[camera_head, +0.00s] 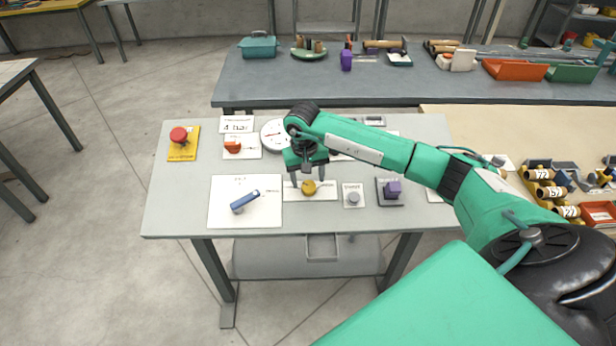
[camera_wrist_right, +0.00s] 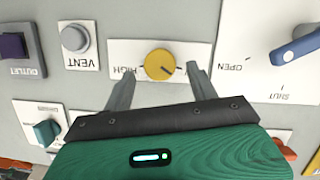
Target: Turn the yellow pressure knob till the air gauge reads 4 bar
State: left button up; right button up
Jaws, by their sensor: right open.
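The yellow pressure knob (camera_head: 309,187) sits on a white plate in the middle of the panel table. In the right wrist view the knob (camera_wrist_right: 160,64) shows a dark pointer mark, with "HIGH" on its plate. My right gripper (camera_head: 308,180) is open above the knob, and its fingers (camera_wrist_right: 158,80) stand on either side with gaps. The round white air gauge (camera_head: 273,134) is behind my right gripper, partly hidden by my arm; its reading is too small to tell. A card (camera_head: 237,124) reads "4 bar". My left gripper is not in view.
A blue lever (camera_head: 244,201) is left of the knob; the grey VENT button (camera_head: 353,198) and purple OUTLET knob (camera_head: 392,189) are right of it. A red emergency button (camera_head: 179,135) and an orange switch (camera_head: 232,147) are farther left. A bench (camera_head: 300,95) with tools stands behind.

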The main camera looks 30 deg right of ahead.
jog(key=shift+f, duration=0.9)
jog(key=shift+c, duration=0.2)
